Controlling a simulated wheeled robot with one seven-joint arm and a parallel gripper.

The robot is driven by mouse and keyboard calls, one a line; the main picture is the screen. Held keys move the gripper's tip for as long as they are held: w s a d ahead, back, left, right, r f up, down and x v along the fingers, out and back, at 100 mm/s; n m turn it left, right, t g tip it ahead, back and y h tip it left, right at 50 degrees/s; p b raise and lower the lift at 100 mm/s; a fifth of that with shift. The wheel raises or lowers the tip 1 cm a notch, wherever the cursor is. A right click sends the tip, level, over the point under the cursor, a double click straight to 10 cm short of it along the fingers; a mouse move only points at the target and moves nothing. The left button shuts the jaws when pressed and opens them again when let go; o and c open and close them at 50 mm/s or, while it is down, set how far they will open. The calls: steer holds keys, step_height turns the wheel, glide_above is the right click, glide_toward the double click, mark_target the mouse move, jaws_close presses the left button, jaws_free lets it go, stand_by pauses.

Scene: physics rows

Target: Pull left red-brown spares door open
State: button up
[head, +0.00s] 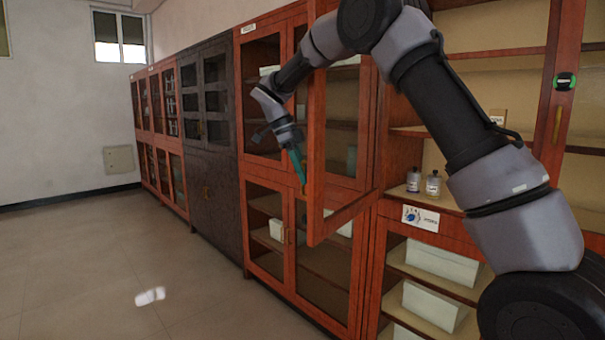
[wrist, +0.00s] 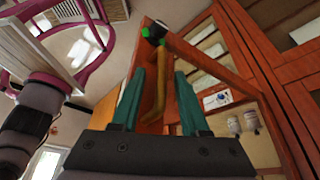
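The left red-brown door (head: 340,215) stands swung out from its cabinet, leaving the shelves behind it exposed. In the wrist view its frame (wrist: 230,75) runs diagonally at the upper right. Its brass bar handle (wrist: 158,90) lies between the two teal fingers of my gripper (wrist: 162,85). The fingers are apart, and gaps seem to show beside the handle; I cannot tell if either finger touches it. In the head view my gripper (head: 298,166) is at the door's outer edge, and the handle is mostly hidden there.
The right door (head: 557,125) has a brass handle and a green-and-black lock (head: 565,81). Bottles (head: 433,185) stand on the shelf between, above white boxes (head: 440,262). A dark cabinet (head: 210,150) stands further left. The floor (head: 90,270) at left is clear.

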steer(key=v, duration=1)
steer(key=shift+a+r, duration=0.2)
steer(key=shift+r, duration=0.2)
